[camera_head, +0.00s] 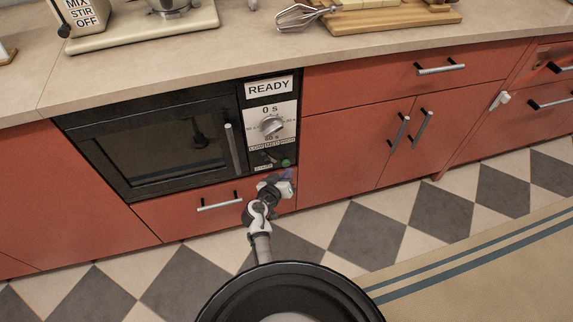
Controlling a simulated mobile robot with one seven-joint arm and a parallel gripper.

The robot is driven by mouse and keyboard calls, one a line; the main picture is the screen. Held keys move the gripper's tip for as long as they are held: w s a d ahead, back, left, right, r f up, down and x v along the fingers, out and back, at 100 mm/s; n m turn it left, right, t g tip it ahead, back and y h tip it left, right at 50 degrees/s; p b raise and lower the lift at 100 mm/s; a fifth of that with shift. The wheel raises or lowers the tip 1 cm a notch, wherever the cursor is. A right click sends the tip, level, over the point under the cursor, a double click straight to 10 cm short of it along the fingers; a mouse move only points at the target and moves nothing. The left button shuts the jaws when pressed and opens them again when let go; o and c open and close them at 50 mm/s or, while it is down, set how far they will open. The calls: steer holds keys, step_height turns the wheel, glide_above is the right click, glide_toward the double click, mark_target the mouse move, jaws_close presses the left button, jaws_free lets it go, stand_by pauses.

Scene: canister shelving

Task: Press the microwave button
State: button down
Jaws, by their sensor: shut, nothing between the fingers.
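The black microwave (152,146) is built into the red cabinet front, with its door shut. Its control panel (284,110) at the right has a READY sign (269,87), a "0 s" label and a round silver dial (271,126). A small green button (286,162) sits low on the panel, with a small label to its left. My gripper (286,175) is shut and empty, just below the green button in the picture. I cannot tell whether its fingertips touch the panel. The gripper body hides part of the drawer front below.
A drawer with a silver handle (219,203) lies under the microwave. More red cabinets with handles (423,127) stand to the right. The counter (240,50) above holds a mixer (175,8), a whisk (300,16) and a wooden board (400,18).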

stand_by(0.3)
steer(key=shift+w+a+b, duration=0.1)
steer(key=shift+w+b, duration=0.3)
steer(key=shift+w+a+b, duration=0.15)
steer(key=shift+w+b, duration=0.2)
steer(key=shift+w, duration=0.15)
stand_by(0.6)
steer(key=shift+s, duration=0.1)
steer(key=shift+s+d, duration=0.25)
steer(key=shift+s, duration=0.55)
steer(key=s, duration=0.1)
steer(key=s+d, duration=0.1)
steer(key=s, duration=0.2)
steer(key=shift+s+d, duration=0.3)
steer(key=shift+s, duration=0.1)
stand_by(0.7)
